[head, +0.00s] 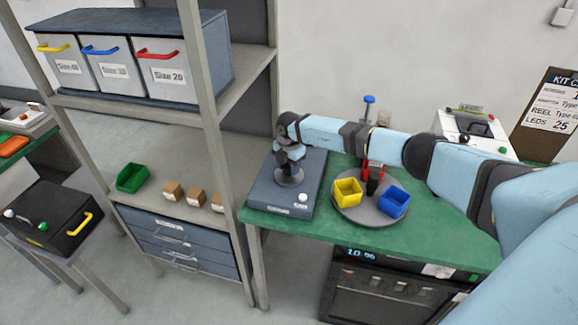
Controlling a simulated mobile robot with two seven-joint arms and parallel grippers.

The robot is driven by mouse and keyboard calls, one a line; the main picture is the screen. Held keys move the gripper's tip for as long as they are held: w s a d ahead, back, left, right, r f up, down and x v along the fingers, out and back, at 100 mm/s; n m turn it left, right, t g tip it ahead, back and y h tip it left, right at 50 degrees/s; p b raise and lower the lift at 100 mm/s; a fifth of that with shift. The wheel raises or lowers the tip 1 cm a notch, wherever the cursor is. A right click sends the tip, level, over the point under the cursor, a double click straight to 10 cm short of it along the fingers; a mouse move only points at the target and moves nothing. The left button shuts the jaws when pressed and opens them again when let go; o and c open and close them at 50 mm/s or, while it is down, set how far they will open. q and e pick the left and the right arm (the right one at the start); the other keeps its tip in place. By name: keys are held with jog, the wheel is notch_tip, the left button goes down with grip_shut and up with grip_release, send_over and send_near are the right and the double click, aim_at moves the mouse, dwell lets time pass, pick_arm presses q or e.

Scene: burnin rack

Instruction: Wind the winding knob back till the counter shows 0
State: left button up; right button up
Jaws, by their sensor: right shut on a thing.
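My right arm reaches in from the right, and my right gripper (289,168) points down over a blue-grey box (262,196) on the green bench. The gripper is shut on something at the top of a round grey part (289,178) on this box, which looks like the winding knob. The gripper hides most of what it holds. A small white button or knob (303,197) and a pale label (279,208) sit at the box's front. I cannot make out a counter figure on the box. My left gripper is not in view.
A round grey tray (368,216) with yellow (347,192) and blue (393,202) bins stands right of the box. A shelf post (222,150) rises close on its left. An oven-like unit with a lit display (361,254) is below the bench (440,245).

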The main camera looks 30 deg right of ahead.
aim_at(289, 165)
jog(key=o, duration=0.9)
notch_tip(289, 165, up, 14)
jog(key=shift+f+b, duration=0.1)
jog(key=shift+b, duration=1)
